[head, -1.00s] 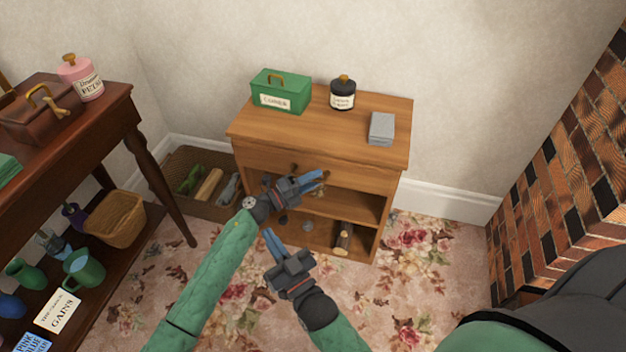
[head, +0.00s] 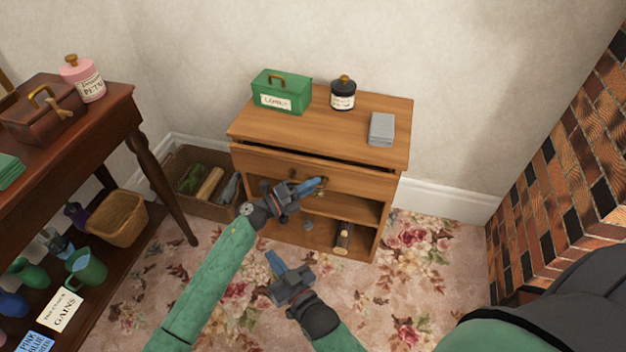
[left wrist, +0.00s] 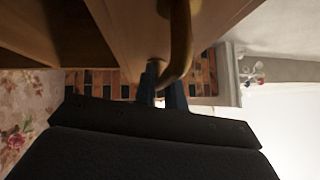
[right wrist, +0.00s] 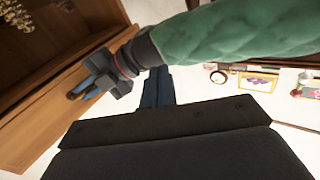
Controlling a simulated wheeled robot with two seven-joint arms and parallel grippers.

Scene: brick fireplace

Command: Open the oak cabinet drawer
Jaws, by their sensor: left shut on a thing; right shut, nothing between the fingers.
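The oak cabinet (head: 385,155) stands against the wall. Its drawer (head: 350,178) is slightly open, with a dark gap between the drawer front and the cabinet top. My left gripper (head: 317,184) is at the drawer front, shut on the brass drawer handle. In the left wrist view the curved handle (left wrist: 181,40) passes between the blue fingers (left wrist: 163,85). My right gripper (head: 273,260) is shut and empty, lower down in front of the cabinet. The right wrist view shows my left gripper (right wrist: 85,88) against the drawer front.
A green box (head: 281,92), a dark jar (head: 342,95) and a grey block (head: 381,128) rest on the cabinet top. A log (head: 343,238) lies on the lower shelf. A crate (head: 205,208) and dark table (head: 115,105) stand left; the brick fireplace (head: 560,160) is right.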

